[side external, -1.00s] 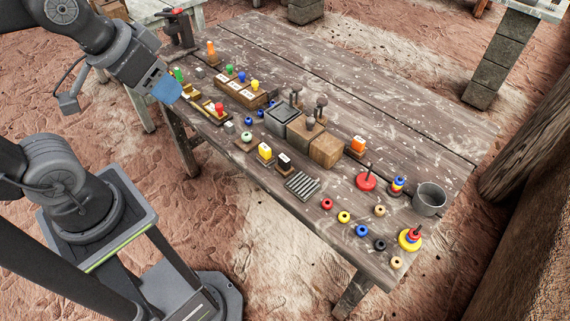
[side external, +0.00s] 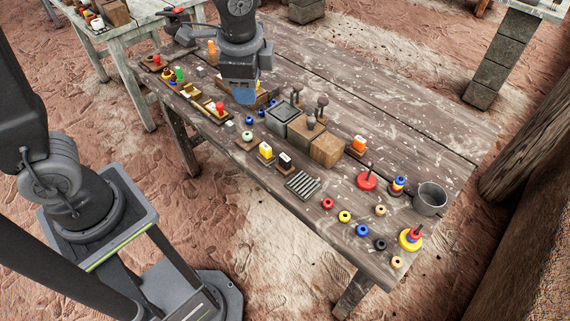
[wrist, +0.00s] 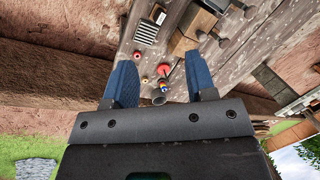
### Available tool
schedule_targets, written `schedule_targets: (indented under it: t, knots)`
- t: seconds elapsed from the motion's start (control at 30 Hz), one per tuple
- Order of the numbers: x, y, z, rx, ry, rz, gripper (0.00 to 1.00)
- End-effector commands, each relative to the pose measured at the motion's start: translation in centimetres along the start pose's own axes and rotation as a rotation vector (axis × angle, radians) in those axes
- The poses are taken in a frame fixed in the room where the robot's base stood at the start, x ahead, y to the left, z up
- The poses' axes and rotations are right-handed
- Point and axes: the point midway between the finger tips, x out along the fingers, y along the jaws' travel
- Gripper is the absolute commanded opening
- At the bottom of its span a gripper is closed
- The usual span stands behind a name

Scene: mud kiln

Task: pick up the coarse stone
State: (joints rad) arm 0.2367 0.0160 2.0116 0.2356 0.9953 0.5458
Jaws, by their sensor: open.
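I cannot tell for sure which thing is the coarse stone. A small grey block (side external: 200,71) lies near the far left of the wooden table, and another small grey block (side external: 229,123) lies near its front left edge. My gripper (side external: 243,95) is above the left-middle of the table, beside the grey tray-like box (side external: 282,111). Its blue fingers also show in the wrist view (wrist: 157,62), spread apart with nothing held between them. The arm hides part of the table's back left.
Wooden blocks (side external: 327,150) stand beside the grey box, with dark knobbed tools around them. A slatted metal rack (side external: 302,185), a red disc with a peg (side external: 367,181), coloured rings and a metal cup (side external: 430,198) are further right. The table's back right is mostly clear.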

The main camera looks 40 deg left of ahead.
Motion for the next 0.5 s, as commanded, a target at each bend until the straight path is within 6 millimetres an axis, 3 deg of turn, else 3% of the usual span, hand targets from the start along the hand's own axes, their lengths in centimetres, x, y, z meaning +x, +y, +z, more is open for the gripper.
schedule_targets:
  t: [0.03, 0.2, 0.4, 0.5]
  knots:
    - [1.6, -0.1, -1.6, 0.094, -0.037, 0.011, 0.51]
    - [6.7, 0.2, -6.1, 0.409, -0.146, 0.033, 0.51]
    - [11.7, 1.4, -9.3, 0.677, -0.237, 0.059, 0.51]
    - [13.0, 1.8, -10.1, 0.744, -0.258, 0.066, 0.51]
